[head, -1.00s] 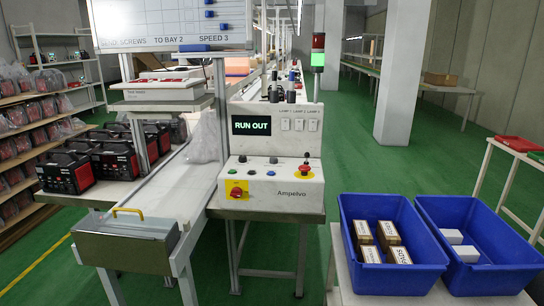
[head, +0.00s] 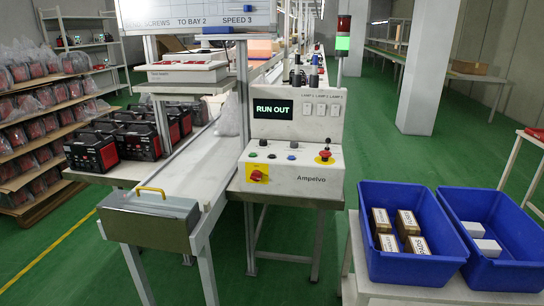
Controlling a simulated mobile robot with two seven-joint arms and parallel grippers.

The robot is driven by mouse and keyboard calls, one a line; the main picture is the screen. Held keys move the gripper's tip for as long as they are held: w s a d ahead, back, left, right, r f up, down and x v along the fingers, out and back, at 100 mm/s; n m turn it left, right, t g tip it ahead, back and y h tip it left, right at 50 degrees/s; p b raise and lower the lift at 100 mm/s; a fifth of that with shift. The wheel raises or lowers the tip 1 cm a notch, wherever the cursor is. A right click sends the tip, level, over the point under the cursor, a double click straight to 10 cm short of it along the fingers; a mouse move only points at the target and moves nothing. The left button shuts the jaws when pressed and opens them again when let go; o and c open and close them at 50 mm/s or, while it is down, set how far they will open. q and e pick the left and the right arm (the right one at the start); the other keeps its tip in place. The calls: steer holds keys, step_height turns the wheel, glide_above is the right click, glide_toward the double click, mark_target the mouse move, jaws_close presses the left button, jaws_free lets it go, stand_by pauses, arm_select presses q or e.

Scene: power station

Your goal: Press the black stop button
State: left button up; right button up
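The white control console (head: 318,180), marked Ampelvo, stands at the middle of the head view behind the end of the conveyor. Its sloped top carries several small buttons. A black button (head: 262,143) sits at the upper left of this top, with a small green button (head: 252,154) below it. A red mushroom button (head: 325,157) on yellow is at the right end. Any button labels are too small to read. Neither of my grippers is in view.
Blue bins (head: 385,268) with boxes stand front right. A conveyor (head: 185,175) and a metal box with a yellow handle (head: 150,220) are left. Green floor between console and bins is clear.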

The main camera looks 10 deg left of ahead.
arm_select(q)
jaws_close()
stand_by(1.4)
